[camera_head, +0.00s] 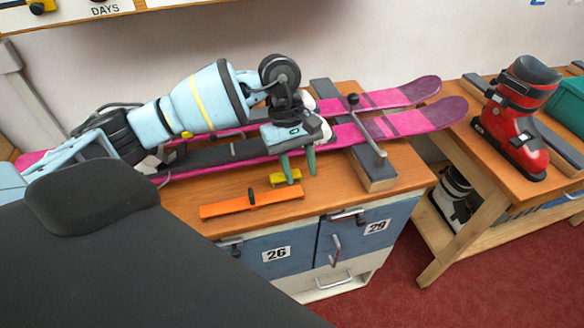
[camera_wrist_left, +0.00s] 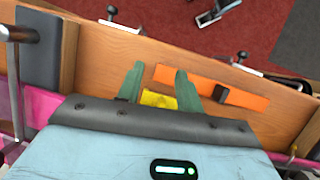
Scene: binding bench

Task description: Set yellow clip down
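The yellow clip (camera_head: 279,179) is low over or on the wooden bench top (camera_head: 340,204), just behind the orange bar. My left gripper (camera_head: 300,178) points down at it with its two green fingers apart. In the head view one finger crosses in front of the clip, and the other stands to its right. In the left wrist view the clip (camera_wrist_left: 157,100) shows between the spread fingers of the gripper (camera_wrist_left: 159,72), with no clear grip on it. Its near edge is partly hidden there. My right gripper is not in view.
An orange bar (camera_head: 226,208) with a dark knob lies in front of the clip. Pink skis (camera_head: 406,123) lie behind, with a grey-topped block and a lever (camera_head: 370,140) at the right. A red ski boot (camera_head: 510,125) stands on another bench.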

